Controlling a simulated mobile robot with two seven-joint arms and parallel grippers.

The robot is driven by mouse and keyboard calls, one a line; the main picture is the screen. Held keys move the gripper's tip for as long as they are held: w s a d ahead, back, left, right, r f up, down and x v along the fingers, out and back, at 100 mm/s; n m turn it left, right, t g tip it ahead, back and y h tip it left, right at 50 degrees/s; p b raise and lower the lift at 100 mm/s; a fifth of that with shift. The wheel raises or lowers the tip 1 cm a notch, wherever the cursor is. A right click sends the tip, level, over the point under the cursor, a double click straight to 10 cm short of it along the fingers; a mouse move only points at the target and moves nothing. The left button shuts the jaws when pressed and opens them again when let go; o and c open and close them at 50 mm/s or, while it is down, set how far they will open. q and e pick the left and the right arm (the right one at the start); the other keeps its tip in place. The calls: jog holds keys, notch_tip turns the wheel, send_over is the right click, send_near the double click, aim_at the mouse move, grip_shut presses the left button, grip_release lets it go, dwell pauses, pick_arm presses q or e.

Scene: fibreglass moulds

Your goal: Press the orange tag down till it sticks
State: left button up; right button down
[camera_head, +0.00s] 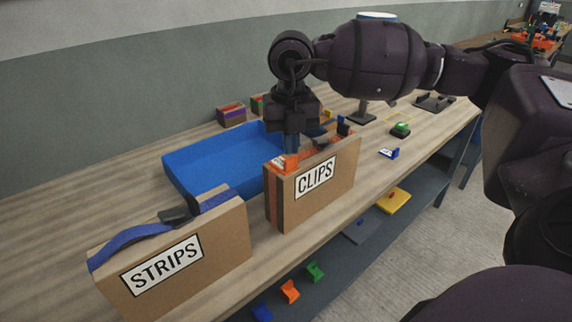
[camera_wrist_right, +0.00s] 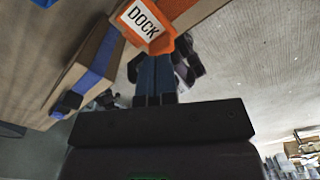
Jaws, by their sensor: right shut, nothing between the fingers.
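An orange tag (camera_wrist_right: 172,12) with a white label reading DOCK fills the top middle of the right wrist view. In the head view, an orange piece (camera_head: 284,163), probably this tag, sits at the near left top corner of the CLIPS box (camera_head: 311,185). My right gripper (camera_head: 292,150) points down over that corner, shut and empty. In the right wrist view its blue fingertips (camera_wrist_right: 155,58) are together at the tag's lower edge. I cannot tell whether they touch it. My left gripper is not in view.
The STRIPS box (camera_head: 215,250) stands to the left, with blue strips on top. A blue tray (camera_head: 185,170) lies behind the boxes. A green-topped device (camera_head: 400,130) and a small blue part (camera_head: 389,153) are to the right. The left of the table is clear.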

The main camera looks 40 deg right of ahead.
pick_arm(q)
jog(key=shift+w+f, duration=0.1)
pick_arm(e)
jog(key=shift+f, duration=0.3)
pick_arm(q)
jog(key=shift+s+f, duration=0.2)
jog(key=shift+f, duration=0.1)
pick_arm(e)
jog(key=shift+f, duration=0.5)
dwell(0.5)
jog(key=shift+r+p, duration=1.55)
jog(key=shift+r, duration=2.05)
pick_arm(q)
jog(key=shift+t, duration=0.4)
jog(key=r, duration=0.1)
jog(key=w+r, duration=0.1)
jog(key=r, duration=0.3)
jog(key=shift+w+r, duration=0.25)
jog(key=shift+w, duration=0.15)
pick_arm(e)
jog(key=shift+f, duration=0.1)
